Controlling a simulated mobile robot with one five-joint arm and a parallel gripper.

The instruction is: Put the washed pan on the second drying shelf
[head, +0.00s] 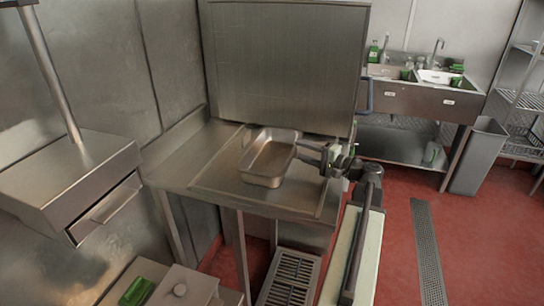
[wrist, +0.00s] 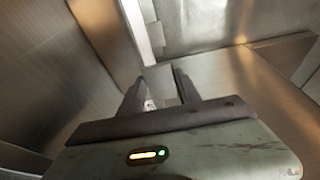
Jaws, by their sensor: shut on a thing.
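The metal pan (head: 268,160) is a rectangular, open, empty-looking tray. In the head view it is on or just above the steel counter (head: 215,178); I cannot tell whether it touches. My gripper (head: 301,154) reaches in from the right and is shut on the pan's right rim. In the wrist view my gripper's dark fingers (wrist: 160,92) point away from me, and the pan is hard to make out between them. Wire shelves (head: 524,101) stand at the far right edge, partly out of the picture.
A tall steel box (head: 285,65) stands behind the pan. A double sink (head: 415,92) with green items is at the back right, with a grey bin (head: 479,156) beside it. The red floor (head: 400,240) is open at right, crossed by a drain grate (head: 428,250).

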